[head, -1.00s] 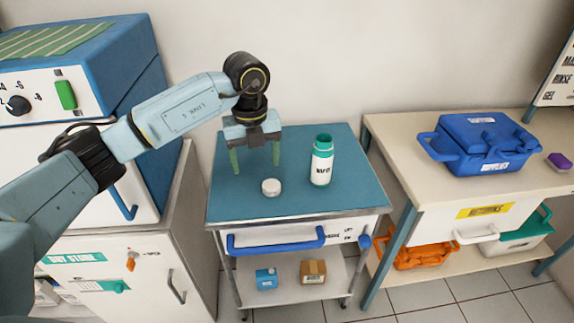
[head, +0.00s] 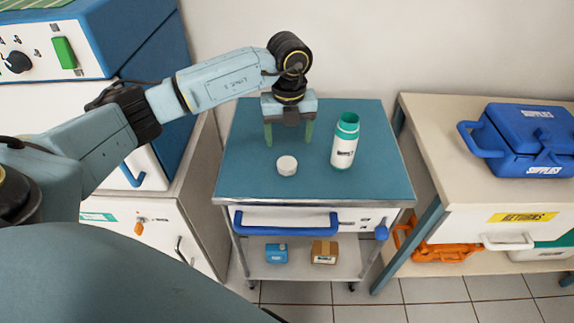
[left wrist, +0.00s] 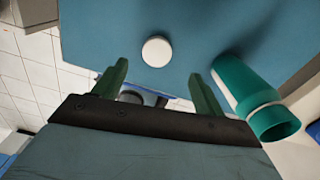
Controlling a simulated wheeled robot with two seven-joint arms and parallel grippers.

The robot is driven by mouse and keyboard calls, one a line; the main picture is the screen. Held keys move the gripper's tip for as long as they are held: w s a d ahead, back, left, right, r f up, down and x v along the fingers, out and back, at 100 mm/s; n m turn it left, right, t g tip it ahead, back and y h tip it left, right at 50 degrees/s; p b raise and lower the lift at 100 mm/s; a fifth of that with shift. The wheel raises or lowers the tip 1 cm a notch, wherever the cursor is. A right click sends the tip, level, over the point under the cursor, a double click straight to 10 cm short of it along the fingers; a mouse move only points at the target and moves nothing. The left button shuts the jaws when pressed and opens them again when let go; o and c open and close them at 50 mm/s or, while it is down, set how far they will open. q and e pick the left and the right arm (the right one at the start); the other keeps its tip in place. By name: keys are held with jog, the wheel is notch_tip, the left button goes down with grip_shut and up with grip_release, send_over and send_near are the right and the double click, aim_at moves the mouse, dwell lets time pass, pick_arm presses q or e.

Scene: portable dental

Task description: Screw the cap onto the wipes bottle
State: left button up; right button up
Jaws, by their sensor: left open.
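The white cap (head: 287,165) lies on the blue top of the cart (head: 240,180). It also shows in the left wrist view (left wrist: 156,51), beyond the fingertips. The wipes bottle (head: 344,148), white with a green neck, stands upright to the right of the cap with its mouth uncovered. In the left wrist view the bottle (left wrist: 248,92) is at the right, close to the right finger. My left gripper (head: 288,146) is open and empty, fingers pointing down, above and behind the cap. It shows in the left wrist view too (left wrist: 158,84). My right gripper is not in view.
A blue supplies case (head: 530,140) sits on the bench (head: 440,125) at right. A blue cabinet unit (head: 140,55) stands at left. The cart's lower shelf holds a blue box (head: 276,253) and a brown box (head: 324,252). The cart top's front left is clear.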

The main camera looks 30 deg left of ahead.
aim_at(287, 163)
pick_arm(q)
jog(key=shift+f, duration=1.35)
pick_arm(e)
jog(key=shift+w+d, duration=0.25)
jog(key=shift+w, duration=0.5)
pick_arm(q)
jog(key=shift+f, duration=0.15)
jog(key=f, duration=0.1)
jog(key=f+b, duration=0.1)
jog(key=f, duration=0.3)
jog(key=shift+s, duration=0.25)
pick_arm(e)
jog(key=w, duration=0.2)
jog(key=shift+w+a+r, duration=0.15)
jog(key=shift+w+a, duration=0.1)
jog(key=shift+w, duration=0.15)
